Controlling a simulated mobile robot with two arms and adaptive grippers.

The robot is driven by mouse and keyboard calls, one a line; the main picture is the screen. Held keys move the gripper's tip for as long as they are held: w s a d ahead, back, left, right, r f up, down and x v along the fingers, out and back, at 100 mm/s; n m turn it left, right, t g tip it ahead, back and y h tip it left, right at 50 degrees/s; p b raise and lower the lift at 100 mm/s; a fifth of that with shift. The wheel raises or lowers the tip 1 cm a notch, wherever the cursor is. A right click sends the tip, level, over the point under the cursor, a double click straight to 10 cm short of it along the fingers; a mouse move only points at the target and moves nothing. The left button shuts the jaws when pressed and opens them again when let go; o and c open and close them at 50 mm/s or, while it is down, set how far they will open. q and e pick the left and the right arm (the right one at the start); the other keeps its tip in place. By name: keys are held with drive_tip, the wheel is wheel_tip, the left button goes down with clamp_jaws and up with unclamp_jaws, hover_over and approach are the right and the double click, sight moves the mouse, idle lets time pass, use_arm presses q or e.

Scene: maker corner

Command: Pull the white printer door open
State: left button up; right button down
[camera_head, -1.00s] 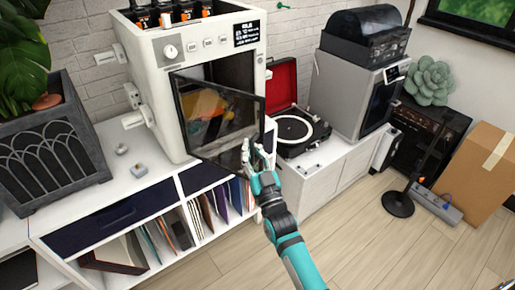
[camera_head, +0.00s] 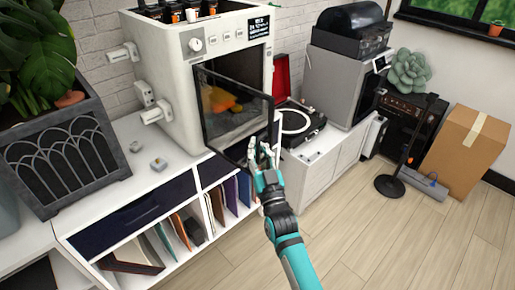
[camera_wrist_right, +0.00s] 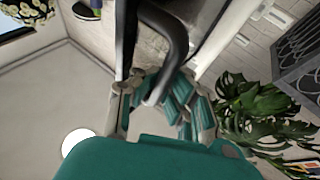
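The white printer (camera_head: 172,80) stands on the white cabinet. Its dark-framed, see-through door (camera_head: 228,146) is partly open, hinged at the left, with its right edge swung out toward me. Orange things show behind the pane. My right gripper (camera_head: 262,146) is at the door's free right edge. My left gripper is not in view.
A record player (camera_head: 298,125) and a grey machine (camera_head: 338,85) stand right of the printer. A planter (camera_head: 62,165) and small grey pieces (camera_head: 158,164) lie left of it. A lamp base (camera_head: 389,186) and cardboard box (camera_head: 465,145) are on the floor, with bare floor in front.

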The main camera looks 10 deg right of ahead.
drive_tip(key=c, duration=1.8)
unclamp_jaws()
drive_tip(key=shift+s+d+f, duration=0.15)
drive_tip(key=shift+d+f, duration=0.15)
drive_tip(key=shift+c, duration=0.2)
drive_tip(key=shift+o, duration=1.1)
drive_tip(key=shift+s+d+r, duration=0.2)
drive_tip(key=shift+d, duration=0.05)
drive_tip(key=shift+w+a, duration=0.1)
drive_tip(key=shift+a, duration=0.1)
drive_tip(key=v, duration=1.2)
